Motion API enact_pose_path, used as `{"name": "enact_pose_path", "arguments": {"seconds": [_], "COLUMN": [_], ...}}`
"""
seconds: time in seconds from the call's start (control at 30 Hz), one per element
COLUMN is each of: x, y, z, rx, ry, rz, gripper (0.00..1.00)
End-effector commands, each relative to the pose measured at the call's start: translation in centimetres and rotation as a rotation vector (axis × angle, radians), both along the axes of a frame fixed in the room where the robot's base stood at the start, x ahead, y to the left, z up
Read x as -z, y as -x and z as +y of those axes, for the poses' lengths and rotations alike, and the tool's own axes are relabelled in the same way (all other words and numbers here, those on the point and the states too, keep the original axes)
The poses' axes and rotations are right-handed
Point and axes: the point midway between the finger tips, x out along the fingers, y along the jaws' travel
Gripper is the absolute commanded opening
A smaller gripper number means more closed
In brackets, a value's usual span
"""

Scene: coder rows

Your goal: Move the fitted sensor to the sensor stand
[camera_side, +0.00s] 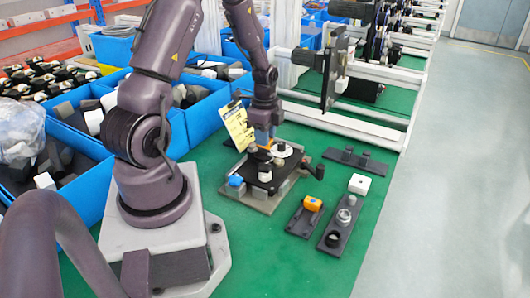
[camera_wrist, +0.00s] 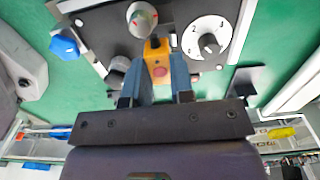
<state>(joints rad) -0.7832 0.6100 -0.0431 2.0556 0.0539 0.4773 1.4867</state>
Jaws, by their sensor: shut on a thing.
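My gripper (camera_side: 266,142) points down over a black fixture plate (camera_side: 250,166) on a grey base. It is shut on an orange sensor (camera_wrist: 156,62) with a round reddish-brown spot, held between two blue-grey fingers in the wrist view. I cannot tell whether the sensor still touches the fixture. The fixture carries a numbered white dial (camera_wrist: 209,39), a metal knob (camera_wrist: 141,17), a blue knob (camera_wrist: 64,46) and a dark cylinder (camera_wrist: 117,70). A second orange block (camera_side: 312,203) sits on a dark stand (camera_side: 301,222) to the right; I cannot tell which holder is the sensor stand.
A dark plate (camera_side: 333,240) with round parts, a white block (camera_side: 359,184) and a dark two-post holder (camera_side: 357,160) lie on the green mat. Blue bins (camera_side: 205,115) stand behind, a metal frame (camera_side: 340,122) at the back right. A yellow printed card (camera_side: 238,126) is beside my gripper.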

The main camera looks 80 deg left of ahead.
Motion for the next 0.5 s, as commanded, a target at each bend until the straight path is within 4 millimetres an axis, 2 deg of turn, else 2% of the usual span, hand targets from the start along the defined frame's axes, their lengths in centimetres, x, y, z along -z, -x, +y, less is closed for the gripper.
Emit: {"name": "enact_pose_path", "arguments": {"seconds": [0.13, 0.23, 0.37, 0.4, 0.5], "x": [-0.1, -0.3, -0.4, -0.4, -0.3], "y": [-1.0, -2.6, -4.5, -4.9, -5.1], "z": [-1.1, -3.3, -8.7, -10.6, -15.1], "rx": [0.042, 0.119, 0.257, 0.286, 0.325], "ry": [-0.002, -0.003, 0.001, 0.002, 0.002], "rz": [-0.002, -0.003, 0.004, 0.005, 0.009], "gripper": [0.00, 0.00, 0.00, 0.00, 0.00]}}
